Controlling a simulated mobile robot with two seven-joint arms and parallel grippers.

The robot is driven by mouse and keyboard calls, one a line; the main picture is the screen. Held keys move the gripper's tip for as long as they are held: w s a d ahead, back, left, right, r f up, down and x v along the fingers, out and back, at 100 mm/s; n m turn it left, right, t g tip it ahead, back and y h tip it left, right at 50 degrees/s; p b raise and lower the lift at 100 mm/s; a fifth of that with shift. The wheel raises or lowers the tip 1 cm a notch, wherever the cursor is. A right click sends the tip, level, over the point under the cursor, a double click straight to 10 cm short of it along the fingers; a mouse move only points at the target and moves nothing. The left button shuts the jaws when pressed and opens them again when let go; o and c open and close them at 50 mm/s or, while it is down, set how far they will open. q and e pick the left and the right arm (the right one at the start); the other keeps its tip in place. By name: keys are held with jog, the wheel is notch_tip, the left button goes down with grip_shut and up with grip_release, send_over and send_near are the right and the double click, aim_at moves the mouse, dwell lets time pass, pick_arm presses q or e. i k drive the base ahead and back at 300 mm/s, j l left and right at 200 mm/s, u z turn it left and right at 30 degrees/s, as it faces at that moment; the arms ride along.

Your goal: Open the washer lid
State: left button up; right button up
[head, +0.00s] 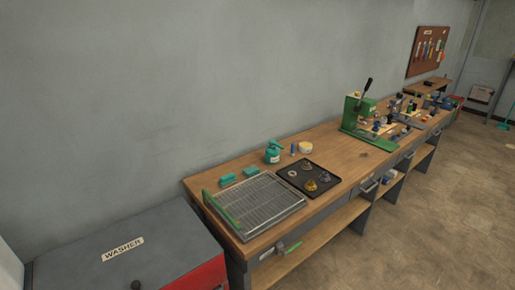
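The washer (207,277) stands at the lower left, against the wall, with a red body. Its dark grey lid (160,238) is down and shut, and bears a white label (122,249) reading WASHER. A small dark knob (136,285) shows near the lid's front edge, at the bottom of the picture. The washer's front is mostly cut off by the picture's lower edge. Neither of my grippers is in view.
A long wooden workbench (335,196) runs right of the washer. It bears a wire rack tray (262,205), a black tray (326,184) with metal parts, a teal can (272,153) and a green press (352,112). The floor (420,220) at right is clear.

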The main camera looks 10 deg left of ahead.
aim_at(150, 249)
jog(key=u, duration=1.4)
jog(key=i+l+u, duration=0.25)
jog(key=i+u, duration=0.25)
jog(key=i+l+u, duration=0.7)
jog(key=l+u, duration=0.25)
